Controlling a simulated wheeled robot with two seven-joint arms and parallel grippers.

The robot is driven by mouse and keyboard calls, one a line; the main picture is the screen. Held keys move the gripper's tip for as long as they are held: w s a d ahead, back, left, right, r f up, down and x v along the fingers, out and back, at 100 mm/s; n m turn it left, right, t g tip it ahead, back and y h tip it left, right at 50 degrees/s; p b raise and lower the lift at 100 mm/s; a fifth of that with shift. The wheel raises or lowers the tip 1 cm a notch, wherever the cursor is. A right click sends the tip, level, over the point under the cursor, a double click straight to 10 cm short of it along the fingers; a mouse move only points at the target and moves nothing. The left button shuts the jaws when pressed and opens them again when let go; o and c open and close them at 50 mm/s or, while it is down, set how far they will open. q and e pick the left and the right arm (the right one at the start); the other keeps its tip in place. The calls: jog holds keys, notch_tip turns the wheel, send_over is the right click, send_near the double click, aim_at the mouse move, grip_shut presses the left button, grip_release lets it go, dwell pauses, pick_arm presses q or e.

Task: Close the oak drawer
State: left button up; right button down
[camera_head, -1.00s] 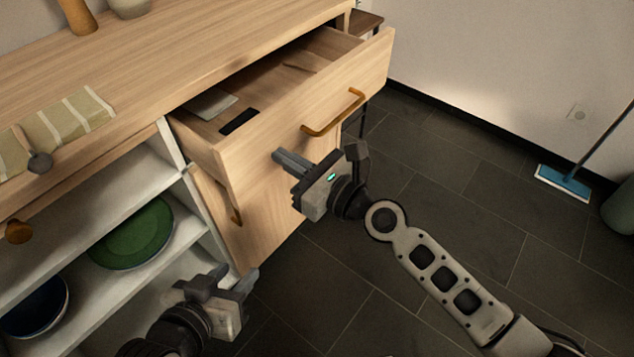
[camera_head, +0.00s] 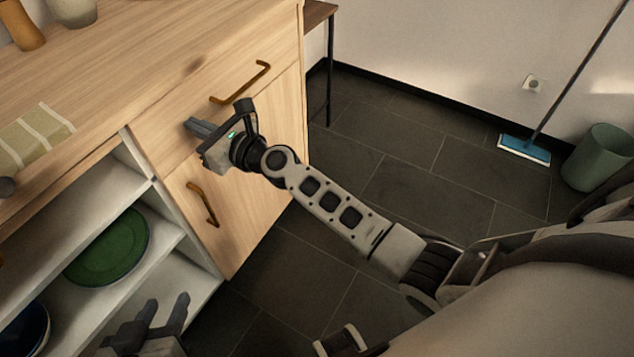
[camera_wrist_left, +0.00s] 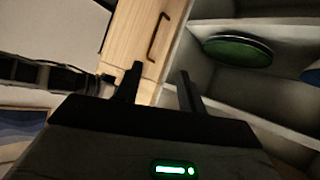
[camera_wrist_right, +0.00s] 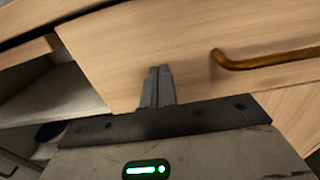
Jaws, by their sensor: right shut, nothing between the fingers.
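The oak drawer (camera_head: 228,97) shows its pale wood front with a brass bar handle (camera_head: 240,84) in the head view. Its front lies flush with the cabinet, and no open top shows. My right gripper (camera_head: 191,124) is shut and empty, its fingertips at the lower left of the drawer front. In the right wrist view the shut fingers (camera_wrist_right: 157,87) point at the drawer front (camera_wrist_right: 190,50), left of the handle; whether they touch cannot be told. My left gripper (camera_head: 168,312) is low in front of the shelves, open and empty; its spread fingers also show in the left wrist view (camera_wrist_left: 158,85).
Below the drawer is a cabinet door (camera_head: 235,200) with its own brass handle (camera_head: 203,204). Open white shelves on the left hold a green plate (camera_head: 108,248) and a dark blue dish (camera_head: 22,328). A mop (camera_head: 525,148) and green bin (camera_head: 600,157) stand right. The dark tiled floor between is clear.

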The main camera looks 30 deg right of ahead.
jog(key=shift+w+a+r, duration=0.15)
jog(key=shift+a+r, duration=0.05)
jog(key=shift+r, duration=0.1)
pick_arm(q)
notch_tip(320, 180, up, 8)
jog(key=a+p, duration=0.1)
jog(key=p, duration=1.1)
jog(key=shift+s+a+y, duration=0.15)
jog(key=shift+s+y, duration=0.15)
jog(key=shift+s, duration=0.15)
pick_arm(e)
jog(key=s+d+n+g+h, duration=0.1)
jog(key=s+d+n, duration=0.3)
jog(key=s+n, duration=0.5)
jog(key=s+d+n+g+h, duration=0.1)
jog(key=s+d+n+h, duration=0.2)
jog(key=s+n, duration=0.7)
jog(key=s+d+n+g+h, duration=0.2)
jog(key=s+d+n, duration=0.3)
jog(key=s+n, duration=0.5)
jog(key=shift+f+n, duration=0.3)
jog(key=shift+n, duration=0.8)
jog(key=shift+s, duration=0.1)
